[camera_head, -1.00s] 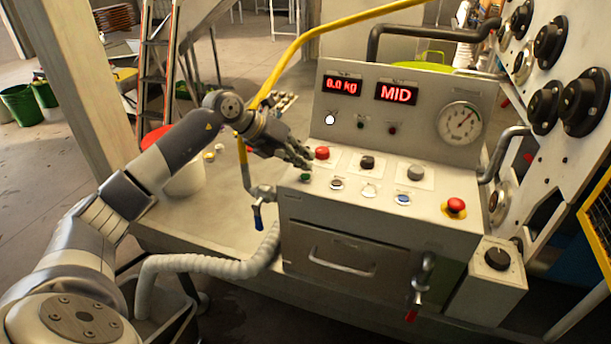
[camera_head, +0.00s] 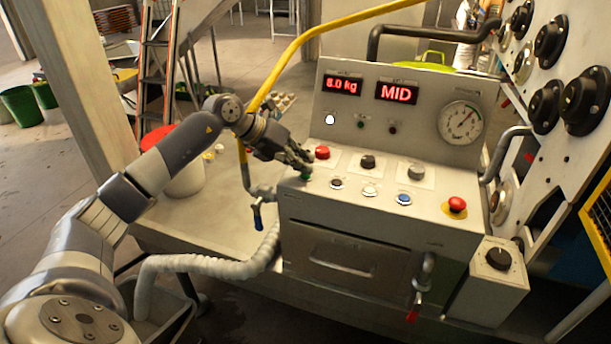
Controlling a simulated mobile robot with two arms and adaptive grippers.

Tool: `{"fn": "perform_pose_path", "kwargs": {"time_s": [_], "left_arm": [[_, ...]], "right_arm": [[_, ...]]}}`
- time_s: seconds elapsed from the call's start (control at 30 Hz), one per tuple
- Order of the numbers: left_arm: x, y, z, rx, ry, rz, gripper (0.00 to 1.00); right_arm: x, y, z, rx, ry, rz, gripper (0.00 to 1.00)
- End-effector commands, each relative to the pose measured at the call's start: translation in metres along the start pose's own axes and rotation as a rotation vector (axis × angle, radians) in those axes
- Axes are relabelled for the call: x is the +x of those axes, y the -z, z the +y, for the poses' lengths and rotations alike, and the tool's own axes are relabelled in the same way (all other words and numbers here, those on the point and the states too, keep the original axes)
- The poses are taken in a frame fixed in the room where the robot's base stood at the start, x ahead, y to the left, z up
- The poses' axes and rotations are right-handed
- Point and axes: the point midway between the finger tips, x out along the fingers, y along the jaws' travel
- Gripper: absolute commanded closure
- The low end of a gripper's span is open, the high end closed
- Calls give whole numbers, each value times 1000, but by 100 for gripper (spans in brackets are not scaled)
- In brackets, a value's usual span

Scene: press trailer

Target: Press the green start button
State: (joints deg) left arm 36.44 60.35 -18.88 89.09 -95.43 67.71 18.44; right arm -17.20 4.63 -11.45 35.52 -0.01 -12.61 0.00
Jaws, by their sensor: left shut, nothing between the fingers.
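The green start button (camera_head: 306,177) is at the left end of the front row on the grey control panel (camera_head: 330,208). My left gripper (camera_head: 303,167) is shut and empty, its fingertips right at the green button and partly covering it. Whether the tips touch or press it cannot be told for sure. The left display (camera_head: 342,86) reads what looks like 6.0 or 8.0 kg, and the right display (camera_head: 396,92) reads MID. My right gripper is not in view.
A red button (camera_head: 322,152) sits just behind the fingertips. Black (camera_head: 368,162) and grey (camera_head: 416,172) knobs, several front-row buttons and a red mushroom button (camera_head: 457,204) lie to the right. A yellow pipe (camera_head: 300,45) rises behind my left arm.

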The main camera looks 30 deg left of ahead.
Motion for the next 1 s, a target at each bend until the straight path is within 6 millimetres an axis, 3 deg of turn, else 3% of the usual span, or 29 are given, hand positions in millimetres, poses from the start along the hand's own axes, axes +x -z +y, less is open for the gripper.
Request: {"fn": "perform_pose_path", "kwargs": {"time_s": [0.73,1.0], "left_arm": [[4,4,3,-1,-1,2,100],[-4,-2,-2,0,-1,1,100]], "right_arm": [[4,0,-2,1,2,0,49],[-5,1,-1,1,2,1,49]]}}
